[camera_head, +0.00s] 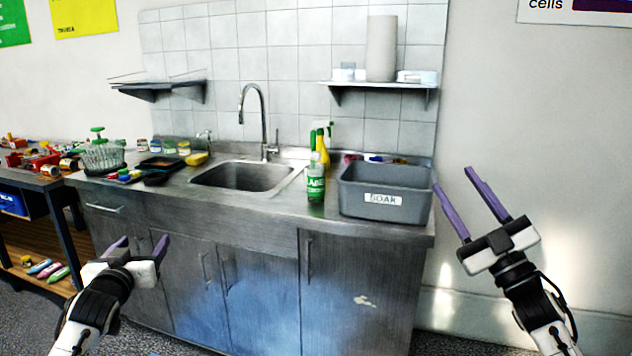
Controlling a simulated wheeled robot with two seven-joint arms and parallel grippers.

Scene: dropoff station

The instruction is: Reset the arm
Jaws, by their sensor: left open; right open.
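My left gripper (138,246) is at the lower left, in front of the sink cabinet. Its two purple fingers are apart and nothing is between them. My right gripper (463,203) is raised at the right, beside the right end of the counter and in front of the bare wall. Its two long purple fingers point up and to the left, spread wide, with nothing between them. Both arms come up from the bottom of the picture.
A steel counter (260,214) holds a sink (243,177), a green bottle (316,182) and a grey bin (386,181) marked "SOAK" near its right end. A table (30,178) with colourful toys stands at the left. The wall side at the right is clear.

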